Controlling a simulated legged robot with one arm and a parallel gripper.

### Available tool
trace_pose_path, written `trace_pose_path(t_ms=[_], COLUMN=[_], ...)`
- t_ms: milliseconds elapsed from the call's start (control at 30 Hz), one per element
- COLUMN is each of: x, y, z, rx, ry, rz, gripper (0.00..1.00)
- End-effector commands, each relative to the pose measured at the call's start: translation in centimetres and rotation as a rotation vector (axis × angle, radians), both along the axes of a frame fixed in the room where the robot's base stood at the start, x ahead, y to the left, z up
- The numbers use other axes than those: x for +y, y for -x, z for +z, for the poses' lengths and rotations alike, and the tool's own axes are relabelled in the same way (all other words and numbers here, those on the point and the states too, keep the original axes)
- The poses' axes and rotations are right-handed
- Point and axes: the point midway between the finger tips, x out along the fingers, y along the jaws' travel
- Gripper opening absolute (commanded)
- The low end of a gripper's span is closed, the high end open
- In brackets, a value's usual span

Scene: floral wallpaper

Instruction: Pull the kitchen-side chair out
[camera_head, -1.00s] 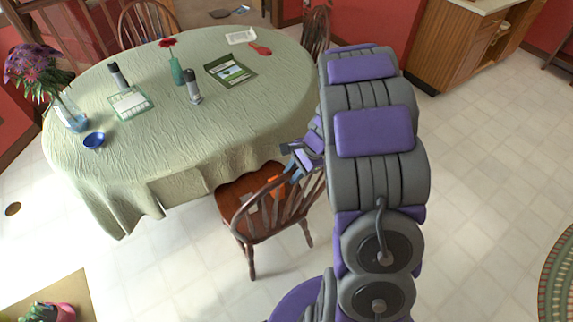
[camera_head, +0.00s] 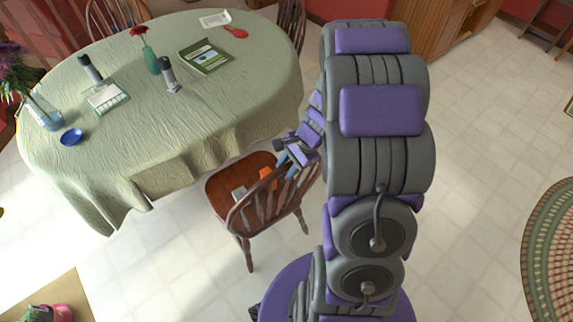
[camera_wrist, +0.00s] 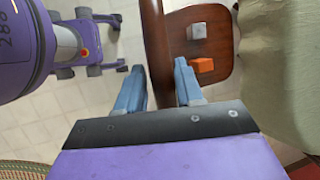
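The wooden chair with a spindle back (camera_head: 265,210) stands at the near side of the table (camera_head: 120,165), its seat edge close to the cloth. A white block and an orange block sit on the seat (camera_wrist: 222,50). In the wrist view, the two blue fingers of my gripper (camera_wrist: 160,80) stand on either side of the chair's curved back rail (camera_wrist: 153,40), with narrow gaps seeming to show. Contact is hard to judge. In the head view, my gripper (camera_head: 293,155) is at the upper right of the chair back, partly hidden by my arm.
The table holds a vase with a red flower (camera_head: 151,58), a blue bowl (camera_head: 71,136) and a green book (camera_head: 205,56). Other chairs (camera_head: 118,12) stand at its far side. Tiled floor lies open to the right, up to a braided rug (camera_head: 550,250).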

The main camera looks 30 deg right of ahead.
Motion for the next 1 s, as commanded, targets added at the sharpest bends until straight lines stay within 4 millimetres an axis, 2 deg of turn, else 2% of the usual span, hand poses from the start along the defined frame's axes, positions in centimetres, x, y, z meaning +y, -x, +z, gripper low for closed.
trace_pose_path(t_ms=[33,133,467,667,1000], x=[0.0,0.0,-0.2,-1.5,-4.6], y=[0.0,-0.1,-0.1,0.2,1.2], z=[0.0,0.0,0.4,3.2,10.1], rx=[0.0,0.0,-0.002,-0.005,-0.005], ry=[0.0,0.0,0.001,0.006,0.005], rz=[0.0,-0.001,-0.001,-0.003,-0.003], gripper=[0.42,0.51,0.52,0.52,0.52])
